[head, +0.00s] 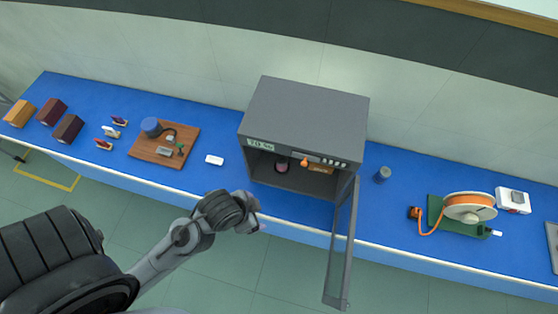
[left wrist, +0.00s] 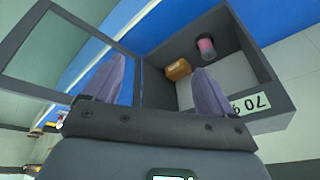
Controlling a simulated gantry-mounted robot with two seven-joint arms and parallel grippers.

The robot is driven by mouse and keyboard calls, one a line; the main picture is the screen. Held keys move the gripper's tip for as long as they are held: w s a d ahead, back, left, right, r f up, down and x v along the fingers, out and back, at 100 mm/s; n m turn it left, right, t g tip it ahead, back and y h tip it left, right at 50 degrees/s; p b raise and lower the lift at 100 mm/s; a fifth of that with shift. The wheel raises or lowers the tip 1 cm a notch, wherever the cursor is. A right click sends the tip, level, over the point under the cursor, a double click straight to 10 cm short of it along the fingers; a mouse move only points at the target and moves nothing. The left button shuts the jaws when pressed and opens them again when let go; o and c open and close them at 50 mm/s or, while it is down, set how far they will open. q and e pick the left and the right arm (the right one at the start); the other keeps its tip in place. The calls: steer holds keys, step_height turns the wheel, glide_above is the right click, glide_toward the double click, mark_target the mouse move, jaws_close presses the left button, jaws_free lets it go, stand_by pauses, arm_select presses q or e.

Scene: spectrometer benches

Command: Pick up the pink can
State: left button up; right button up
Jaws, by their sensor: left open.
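The pink can (head: 282,167) stands inside the grey open-fronted cabinet (head: 305,112), toward the left of its interior. In the left wrist view the can (left wrist: 206,45) shows a pink side and dark ends, and it is in full view. My left gripper (head: 258,213) is in front of the cabinet's opening, on its left side. In the left wrist view its two purple-grey fingers (left wrist: 155,78) are spread wide with nothing between them. The gripper is apart from the can. My right gripper is in neither view.
The cabinet's glass door (head: 342,250) hangs open toward the front, right of my gripper. An orange-brown box (left wrist: 178,69) sits inside near the can. A blue can (head: 382,175) and an orange spool (head: 470,208) stand to the right. A white block (head: 214,160) lies left.

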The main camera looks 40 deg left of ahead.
arm_select(q)
steer(key=w+m, duration=0.1)
steer(key=m, duration=0.1)
steer(key=m+t+y+b, duration=0.3)
steer(key=m+t+b, duration=0.6)
steer(key=m+b, duration=1.9)
glide_toward(280, 165)
step_height(280, 165, down, 3)
steer(key=w+n+b, duration=0.1)
steer(key=w, duration=0.1)
steer(key=shift+w+a+r+b, duration=0.3)
steer(key=shift+w+a+b, duration=0.15)
steer(key=shift+w, duration=0.2)
steer(key=x, duration=0.5)
steer(key=shift+w+r, duration=0.2)
steer(key=x, duration=0.4)
steer(key=shift+w+a+r, duration=0.2)
steer(key=shift+r, duration=0.15)
steer(key=shift+w+a+f, duration=0.1)
steer(key=shift+w+f, duration=0.15)
steer(key=shift+w, duration=0.2)
